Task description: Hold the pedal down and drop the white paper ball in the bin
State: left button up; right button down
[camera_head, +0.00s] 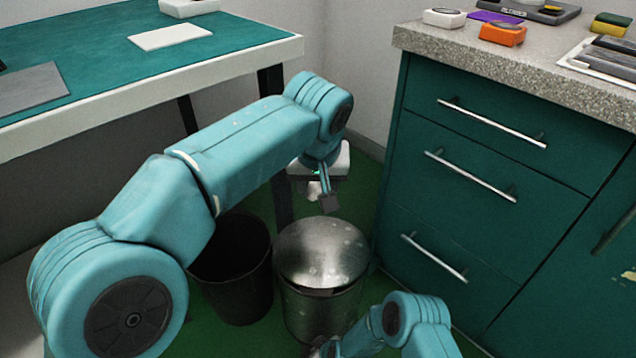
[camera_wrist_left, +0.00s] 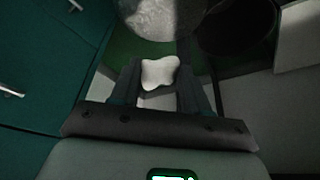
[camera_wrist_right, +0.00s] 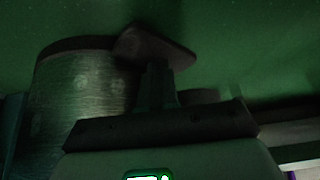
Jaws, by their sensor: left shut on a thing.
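The white paper ball (camera_wrist_left: 160,72) is between the fingertips of my left gripper (camera_head: 324,197), which is shut on it. My left gripper is above and behind the metal pedal bin (camera_head: 318,312). The bin's domed lid (camera_head: 322,250) is down or nearly so, with a dark gap under its front edge. My right gripper (camera_wrist_right: 158,85) is low at the front of the bin, its fingers close together. The dark pedal (camera_wrist_right: 152,46) shows just beyond the fingertips in the right wrist view; I cannot tell whether they touch it.
An open dark bin (camera_head: 235,270) stands left of the pedal bin. A green drawer cabinet (camera_head: 470,190) stands close on the right, with handles jutting out. A teal-topped table (camera_head: 120,65) is at the left; its leg stands behind the bins.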

pick_arm(q)
jog(key=shift+f, duration=0.1)
pick_arm(e)
jog(key=shift+f, duration=1.2)
jog(key=shift+s+f, duration=0.1)
pick_arm(q)
jog(key=o, duration=1.5)
pick_arm(e)
jog(key=shift+f, duration=0.1)
pick_arm(q)
jog(key=shift+o, duration=0.2)
pick_arm(e)
jog(key=shift+s, duration=0.2)
pick_arm(q)
jog(key=shift+w+r+p, duration=0.1)
jog(key=shift+r+p, duration=2.25)
jog(key=shift+r, duration=0.05)
pick_arm(e)
jog(key=shift+w+r, duration=0.15)
jog(key=shift+r, duration=1.45)
jog(key=shift+w+r, duration=0.1)
jog(key=shift+r, duration=1.45)
pick_arm(q)
jog(key=shift+r+p, duration=0.25)
jog(key=shift+p, duration=0.05)
pick_arm(e)
jog(key=shift+r, duration=0.45)
